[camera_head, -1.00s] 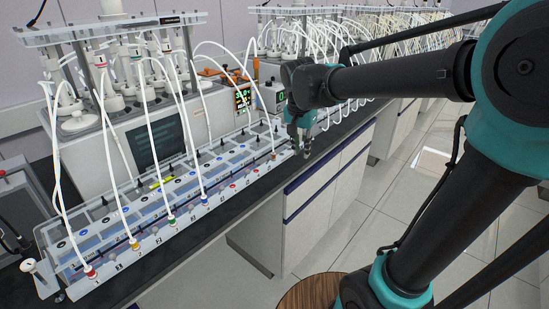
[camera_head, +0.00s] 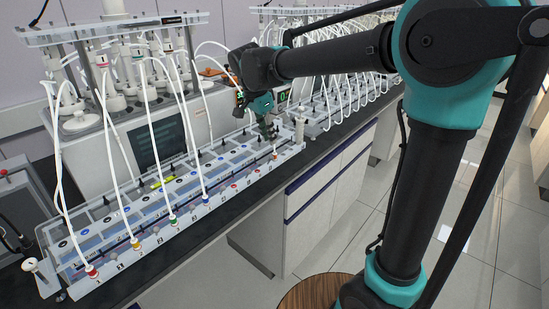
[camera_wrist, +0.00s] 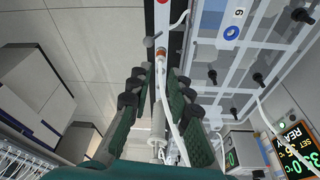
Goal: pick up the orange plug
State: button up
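The orange plug (camera_head: 275,156) sits upright in the right end of the front rail of the clear rack (camera_head: 205,200), with a white tube at it. In the wrist view the orange plug (camera_wrist: 161,54) shows just beyond the fingertips, roughly between them. My gripper (camera_head: 271,137) hangs above the rack's right end, close over the plug. In the wrist view my gripper (camera_wrist: 155,78) is open, its dark fingers apart on both sides, not closed on the plug. A white tube runs between the fingers.
A white post (camera_head: 299,130) stands at the rack's right end; other coloured plugs, such as the blue one (camera_head: 204,199), line the front rail. White tubes arch above. A display box (camera_wrist: 299,146) is near the gripper. The floor (camera_head: 350,245) in front is clear.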

aim_at(274, 153)
jog(key=shift+x, duration=3.9)
jog(key=shift+w, duration=0.15)
jog(key=shift+c, duration=0.3)
jog(key=c, duration=0.4)
jog(key=shift+o, duration=0.2)
